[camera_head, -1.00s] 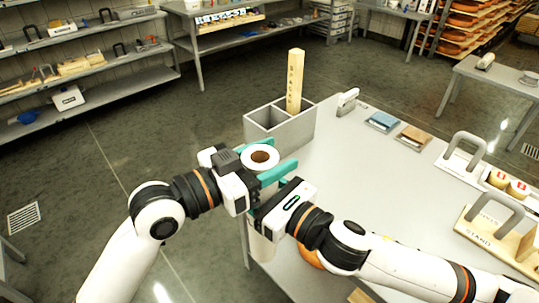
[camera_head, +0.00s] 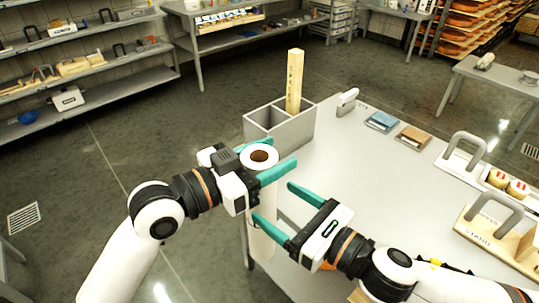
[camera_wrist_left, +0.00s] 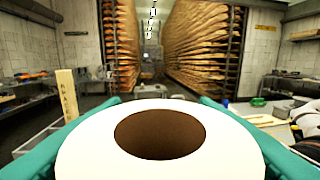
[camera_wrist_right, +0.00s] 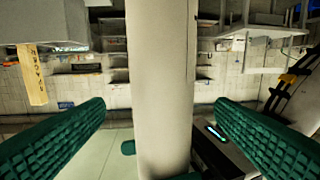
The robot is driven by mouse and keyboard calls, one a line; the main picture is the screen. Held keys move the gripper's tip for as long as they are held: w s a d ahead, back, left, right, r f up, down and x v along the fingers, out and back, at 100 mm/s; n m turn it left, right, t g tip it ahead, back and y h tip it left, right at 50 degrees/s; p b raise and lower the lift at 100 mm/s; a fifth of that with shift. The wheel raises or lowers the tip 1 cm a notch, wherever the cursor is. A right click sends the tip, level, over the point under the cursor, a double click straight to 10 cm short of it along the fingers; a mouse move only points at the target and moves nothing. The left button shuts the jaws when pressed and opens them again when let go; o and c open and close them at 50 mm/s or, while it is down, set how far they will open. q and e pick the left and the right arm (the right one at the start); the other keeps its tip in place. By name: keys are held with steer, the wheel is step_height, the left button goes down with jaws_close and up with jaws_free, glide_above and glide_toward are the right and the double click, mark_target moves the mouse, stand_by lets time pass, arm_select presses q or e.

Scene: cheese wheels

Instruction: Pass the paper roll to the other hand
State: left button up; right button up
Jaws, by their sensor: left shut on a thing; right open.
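The white paper roll (camera_head: 262,228) stands upright, its brown core hole facing up, at the table's left edge. My left gripper (camera_head: 266,170) is shut around its upper part. The roll's top (camera_wrist_left: 90,150) fills the bottom of the left wrist view between the teal fingers. My right gripper (camera_head: 272,207) is open, lower and to the right, its fingers apart and pointing toward the roll. In the right wrist view the roll (camera_wrist_right: 160,90) runs through the middle, between the two spread fingers and seemingly clear of both.
A grey divided box (camera_head: 282,133) with a wooden block (camera_head: 294,80) stands at the table's far left corner. The table (camera_head: 350,160) is bare in its middle. Coloured pads (camera_head: 382,122), handled tools and a wooden stand (camera_head: 500,235) line its right side.

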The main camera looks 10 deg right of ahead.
step_height(320, 180, down, 8)
steer(key=d+m+g, duration=0.2)
steer(key=m, duration=0.2)
steer(key=s+a+f+n+g+y, duration=0.2)
steer(key=s+a+f+n+g, duration=0.15)
steer(key=s+f+g, duration=0.4)
steer(key=s+a+f+n+g+y, duration=0.3)
steer(key=s+f+n+g, duration=0.1)
steer(key=s+f, duration=0.55)
steer(key=w+d+f+m+t+h, duration=0.2)
steer(key=w+f+m+t, duration=0.3)
steer(key=w+f+m, duration=0.4)
steer(key=w+d+f+m+t+h, duration=0.2)
steer(key=d+f+m+h, duration=0.35)
steer(key=f+m, duration=0.3)
steer(key=w+d+f+m+t+h, duration=0.2)
steer(key=d+f+m+h, duration=0.2)
steer(key=d+f+m, duration=0.4)
steer(key=s+d+f+m+g+h, duration=0.4)
steer(key=s+d+f+m, duration=0.1)
steer(key=s+f+m, duration=0.7)
steer(key=s+f+m+g, duration=0.1)
steer(key=s+m+g, duration=0.1)
steer(key=s, duration=0.6)
steer(key=s+f+m+g+h, duration=0.1)
steer(key=s+f+m+g, duration=0.1)
steer(key=s+m, duration=0.3)
steer(key=s, duration=0.3)
steer(key=shift+a+f, duration=0.15)
steer(key=shift+a, duration=0.05)
